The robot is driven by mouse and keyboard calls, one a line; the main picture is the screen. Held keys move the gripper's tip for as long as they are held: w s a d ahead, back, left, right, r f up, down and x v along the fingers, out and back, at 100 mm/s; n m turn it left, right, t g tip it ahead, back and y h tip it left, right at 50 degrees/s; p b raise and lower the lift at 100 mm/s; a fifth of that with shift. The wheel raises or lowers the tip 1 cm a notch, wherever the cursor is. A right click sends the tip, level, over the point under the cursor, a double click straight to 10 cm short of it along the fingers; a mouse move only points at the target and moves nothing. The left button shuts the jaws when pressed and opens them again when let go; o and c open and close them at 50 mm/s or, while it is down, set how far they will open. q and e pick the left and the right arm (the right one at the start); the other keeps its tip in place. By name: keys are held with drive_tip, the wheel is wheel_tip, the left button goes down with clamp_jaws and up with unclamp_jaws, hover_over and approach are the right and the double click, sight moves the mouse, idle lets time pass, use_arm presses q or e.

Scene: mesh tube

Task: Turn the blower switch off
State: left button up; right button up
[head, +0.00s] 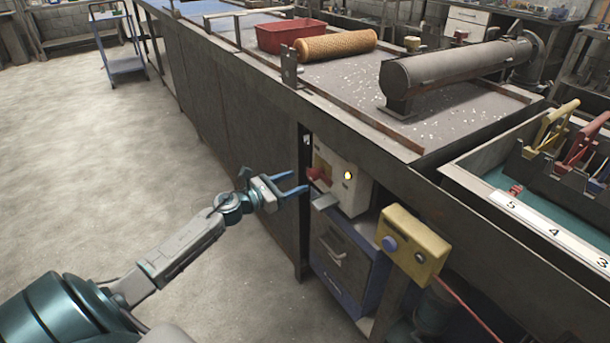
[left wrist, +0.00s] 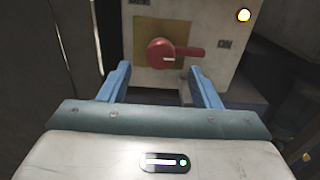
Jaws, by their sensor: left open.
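The blower switch is a red rotary knob with a lever (head: 319,176) on a pale box (head: 355,196) under the bench. In the left wrist view the red knob (left wrist: 161,53) sits on a yellowish plate, and its lever points right, toward the ON label (left wrist: 224,44). The OFF label (left wrist: 139,2) is at the upper left, partly cut off. My right gripper is out of view.
A yellow button box (head: 414,246) stands right of the switch box, and a dark blue cabinet (head: 345,262) is below it. The bench edge overhangs above, with a mesh tube (head: 336,46) and red tray (head: 291,35) on top.

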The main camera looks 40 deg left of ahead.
sight(309, 177)
use_arm(q)
drive_tip(key=shift+p+x, duration=0.4)
drive_tip(key=shift+x, duration=1.85)
drive_tip(key=shift+s, duration=0.1)
drive_tip(key=c, duration=1)
